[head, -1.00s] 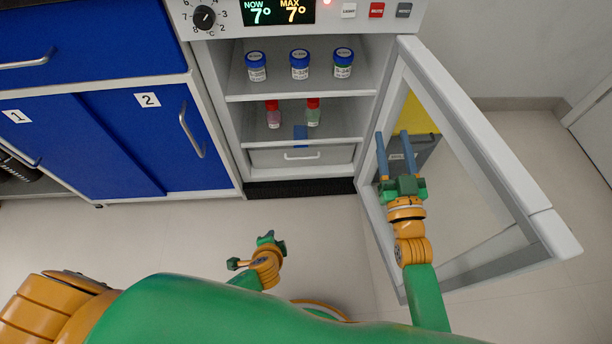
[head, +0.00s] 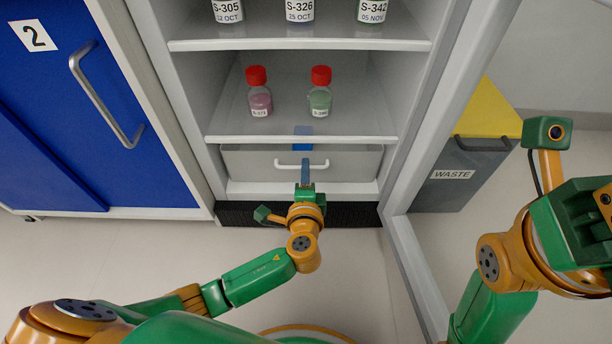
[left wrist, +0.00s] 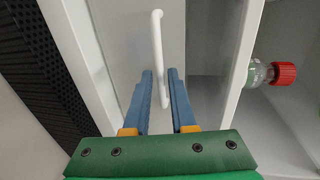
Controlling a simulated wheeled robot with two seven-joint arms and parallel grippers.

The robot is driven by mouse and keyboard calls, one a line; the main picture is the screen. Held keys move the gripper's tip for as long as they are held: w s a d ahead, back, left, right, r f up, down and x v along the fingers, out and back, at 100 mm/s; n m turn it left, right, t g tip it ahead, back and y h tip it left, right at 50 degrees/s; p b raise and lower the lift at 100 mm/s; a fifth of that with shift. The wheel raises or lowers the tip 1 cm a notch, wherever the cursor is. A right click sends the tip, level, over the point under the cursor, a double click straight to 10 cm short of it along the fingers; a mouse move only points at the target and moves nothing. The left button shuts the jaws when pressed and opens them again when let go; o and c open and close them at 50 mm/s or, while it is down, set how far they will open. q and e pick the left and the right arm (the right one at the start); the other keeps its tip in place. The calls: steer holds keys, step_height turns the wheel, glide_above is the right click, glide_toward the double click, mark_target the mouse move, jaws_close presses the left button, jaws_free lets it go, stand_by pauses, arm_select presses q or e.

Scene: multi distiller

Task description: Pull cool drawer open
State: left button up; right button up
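The cool drawer (head: 350,165) is a light grey front at the bottom of the open fridge, with a white bar handle (head: 288,167). It looks closed. My left gripper (head: 305,163) is at the handle, its fingers one above the other. In the left wrist view, the handle (left wrist: 156,45) passes between the blue fingers of my left gripper (left wrist: 160,75). A gap shows beside the bar, so the fingers look open around it. My right gripper (head: 600,215) is at the right edge, its fingers out of frame.
Above the drawer stand a pink red-capped bottle (head: 260,100) and a green one (head: 320,100). Labelled jars (head: 300,10) are higher up. The fridge door (head: 415,265) is open at right, near a waste bin (head: 460,180). Blue cabinets (head: 60,120) are at left.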

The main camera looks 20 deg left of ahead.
arm_select(q)
steer(key=shift+w, duration=0.2)
jaws_close()
stand_by(1.3)
